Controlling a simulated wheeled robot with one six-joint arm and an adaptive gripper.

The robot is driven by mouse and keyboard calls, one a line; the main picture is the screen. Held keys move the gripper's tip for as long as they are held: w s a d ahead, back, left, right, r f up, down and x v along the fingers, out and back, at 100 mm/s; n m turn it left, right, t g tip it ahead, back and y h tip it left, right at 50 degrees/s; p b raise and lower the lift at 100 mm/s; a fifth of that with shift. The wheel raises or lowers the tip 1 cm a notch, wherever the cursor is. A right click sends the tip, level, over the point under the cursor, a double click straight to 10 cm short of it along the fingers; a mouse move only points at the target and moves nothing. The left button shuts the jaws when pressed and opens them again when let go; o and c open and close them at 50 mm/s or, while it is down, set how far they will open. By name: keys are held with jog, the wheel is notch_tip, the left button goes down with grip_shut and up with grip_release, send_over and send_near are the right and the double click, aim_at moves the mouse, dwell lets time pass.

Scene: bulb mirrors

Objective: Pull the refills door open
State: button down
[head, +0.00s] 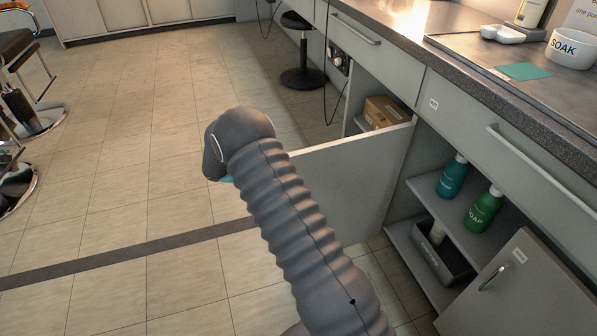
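A pale grey cabinet door (345,196) stands swung out from the cabinet front, well open. No label shows on the side of it that faces me, so I cannot tell by reading whether it is the refills door. The shelves beside it hold a teal bottle (452,178) and a green soap bottle (484,210). My grey ribbed arm crosses in front of the door, and its rounded end hangs by the door's outer edge.
Another grey door (520,292) with a handle and small label is at the lower right. A dark bin (440,252) sits on the lower shelf. A cardboard box (385,112) is in the bay beyond. A stool (302,75) stands farther back.

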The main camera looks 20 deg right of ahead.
jog(key=shift+w+d, duration=0.1)
jog(key=shift+d, duration=0.2)
jog(key=c, duration=1.4)
grip_release()
jog(key=shift+o, duration=0.2)
jog(key=shift+a, duration=0.1)
jog(key=shift+a, duration=0.1)
